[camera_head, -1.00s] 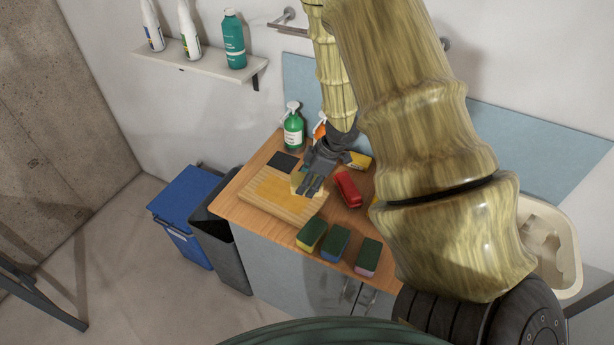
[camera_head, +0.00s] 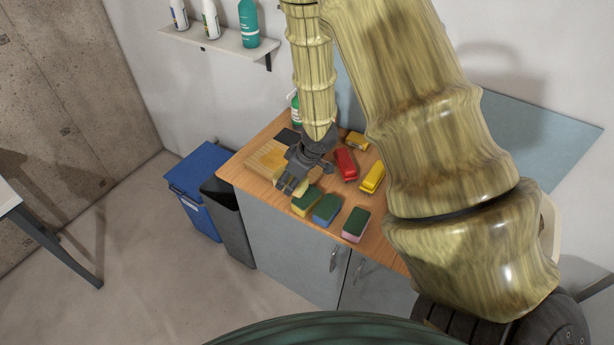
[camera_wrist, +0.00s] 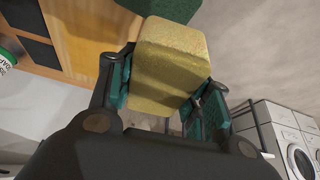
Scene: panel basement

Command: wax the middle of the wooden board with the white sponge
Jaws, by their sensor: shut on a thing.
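The wooden board (camera_head: 258,163) lies on the left part of the worktop, with a darker orange patch in its middle. My gripper (camera_head: 292,187) is near the board's front right corner, close to the row of green-topped sponges. It also shows in the wrist view (camera_wrist: 162,98), shut on a pale yellow sponge (camera_wrist: 172,58) held between its two fingers. The sponge (camera_head: 302,188) shows only partly in the head view. It looks more pale yellow than white. I cannot tell whether it touches anything below. My gripper hides part of the board.
Yellow (camera_head: 306,201), blue (camera_head: 326,209) and pink (camera_head: 356,224) sponges with green tops line the worktop's front. A red object (camera_head: 345,163) and a yellow one (camera_head: 372,177) lie behind. A green bottle (camera_head: 296,110) stands at the back. Blue (camera_head: 200,185) and dark (camera_head: 230,220) bins stand left.

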